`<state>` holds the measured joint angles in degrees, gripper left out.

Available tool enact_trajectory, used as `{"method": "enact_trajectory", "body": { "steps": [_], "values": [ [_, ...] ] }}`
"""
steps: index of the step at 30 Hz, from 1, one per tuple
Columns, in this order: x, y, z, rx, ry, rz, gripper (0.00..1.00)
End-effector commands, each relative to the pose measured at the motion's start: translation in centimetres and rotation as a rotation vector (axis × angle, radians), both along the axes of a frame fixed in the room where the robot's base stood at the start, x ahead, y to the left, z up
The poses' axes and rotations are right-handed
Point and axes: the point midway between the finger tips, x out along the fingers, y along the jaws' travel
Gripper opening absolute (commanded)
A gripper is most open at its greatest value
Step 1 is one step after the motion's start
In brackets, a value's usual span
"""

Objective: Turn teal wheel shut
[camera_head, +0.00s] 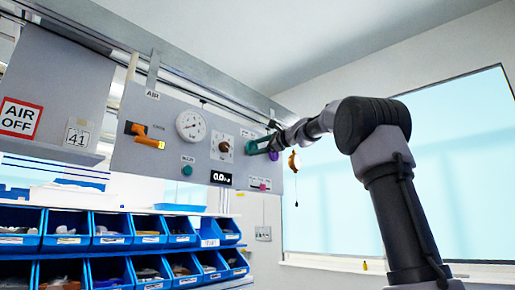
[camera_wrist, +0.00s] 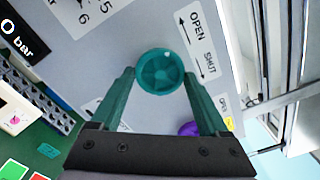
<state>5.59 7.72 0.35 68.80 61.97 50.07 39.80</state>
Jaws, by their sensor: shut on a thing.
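The round, spoked teal wheel (camera_wrist: 160,72) is on the grey panel in the wrist view, with a small pale mark near its upper right rim. My gripper (camera_wrist: 160,78) has its two teal fingers on the left and right sides of the wheel, shut on its rim. A label plate (camera_wrist: 202,47) with OPEN, SHUT and an arrow is just right of the wheel. In the head view my gripper (camera_head: 262,144) reaches the panel's right part from the right; its fingers and the wheel blend together there.
The grey panel (camera_head: 130,165) also bears a round gauge (camera_head: 191,125), an orange handle (camera_head: 150,137), a dark knob (camera_head: 223,147), a teal button (camera_head: 187,170) and a black display (camera_head: 221,178). A purple part (camera_wrist: 189,129) is close to my right finger. Blue bins (camera_head: 65,240) stand below.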

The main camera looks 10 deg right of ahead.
Motion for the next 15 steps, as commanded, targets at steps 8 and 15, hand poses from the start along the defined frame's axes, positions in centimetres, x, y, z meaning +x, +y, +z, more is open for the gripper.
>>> {"method": "enact_trajectory", "body": {
  "steps": [8, 15],
  "values": [
    [0.05, 0.05, -0.23, 0.212, 0.158, 0.001, 0.23],
    [0.04, 0.05, -0.26, 0.389, 0.287, 0.000, 0.23]
  ]
}}
